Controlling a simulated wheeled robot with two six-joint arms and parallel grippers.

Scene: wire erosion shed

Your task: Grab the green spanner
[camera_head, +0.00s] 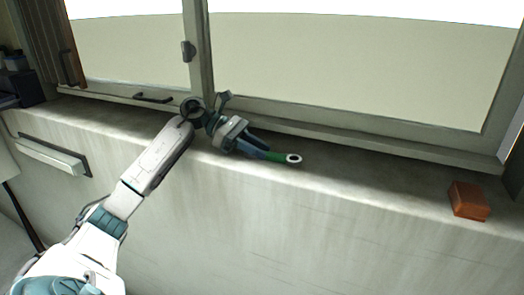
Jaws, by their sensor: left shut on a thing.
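The green spanner (276,156) is on or just over the window ledge, in the middle of the head view. Its ring end shows at the right, with a dark hole in a pale ring. My left gripper (262,152) comes in from the left and is shut on the spanner's left part. The fingers hide that part of it. I cannot tell whether the spanner still touches the ledge. My right gripper is out of view.
The ledge (372,180) runs along below a framed window (350,60). An orange-brown block (467,200) sits on it at the right. Dark items (22,82) stand at the far left. The ledge between spanner and block is clear.

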